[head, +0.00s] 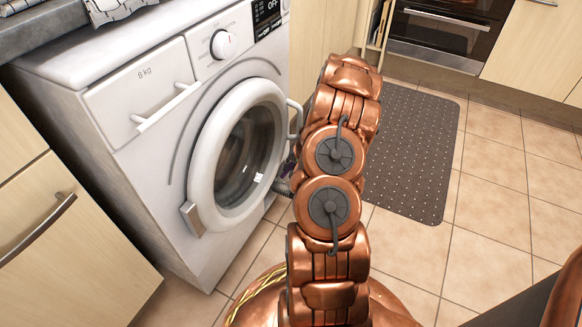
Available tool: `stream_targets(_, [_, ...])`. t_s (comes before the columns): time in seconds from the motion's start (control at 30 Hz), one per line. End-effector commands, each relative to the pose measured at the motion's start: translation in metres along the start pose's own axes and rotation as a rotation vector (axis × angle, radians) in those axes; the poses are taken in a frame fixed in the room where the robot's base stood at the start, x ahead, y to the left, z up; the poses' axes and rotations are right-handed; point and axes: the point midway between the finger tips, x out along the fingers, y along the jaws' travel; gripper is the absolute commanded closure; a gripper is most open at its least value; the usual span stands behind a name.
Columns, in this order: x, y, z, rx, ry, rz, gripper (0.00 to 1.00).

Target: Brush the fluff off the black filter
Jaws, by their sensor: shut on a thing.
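My copper-coloured arm (331,205) rises through the middle of the head view and bends away from me. My gripper is not clearly seen; the arm hides the space behind it. A small dark, partly purple shape (289,166) and a grey ribbed piece (282,187) peek out at the arm's left edge, beside the lower right front of the washing machine (141,144). I cannot tell what these pieces are. I cannot make out the black filter, any fluff or a brush.
The washing machine's round door (203,165) is left of my arm and looks shut. A dark dotted mat (413,150) lies on the tiled floor (497,191) to the right. Drawers (50,225) stand at left, an oven (440,35) at the back. The right floor is clear.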

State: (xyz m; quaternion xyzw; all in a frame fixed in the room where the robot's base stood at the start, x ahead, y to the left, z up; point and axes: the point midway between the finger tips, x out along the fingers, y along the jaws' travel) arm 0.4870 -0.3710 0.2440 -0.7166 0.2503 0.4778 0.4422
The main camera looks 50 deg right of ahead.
Motion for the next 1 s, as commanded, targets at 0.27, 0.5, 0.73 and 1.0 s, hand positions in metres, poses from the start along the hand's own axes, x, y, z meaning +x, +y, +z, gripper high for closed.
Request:
stream_targets(0.27, [0.0001, 0.0002, 0.0, 0.0, 0.0, 0.0, 1.0])
stream_targets(0.5, [0.0022, 0.0011, 0.0004, 0.0, 0.0, 0.0, 1.0])
stream_targets(0.73, [0.0047, 0.0021, 0.0007, 0.0, 0.0, 0.0, 1.0])
stream_targets(1.0, [0.0077, 0.0033, 0.0012, 0.0, 0.0, 0.0, 1.0])
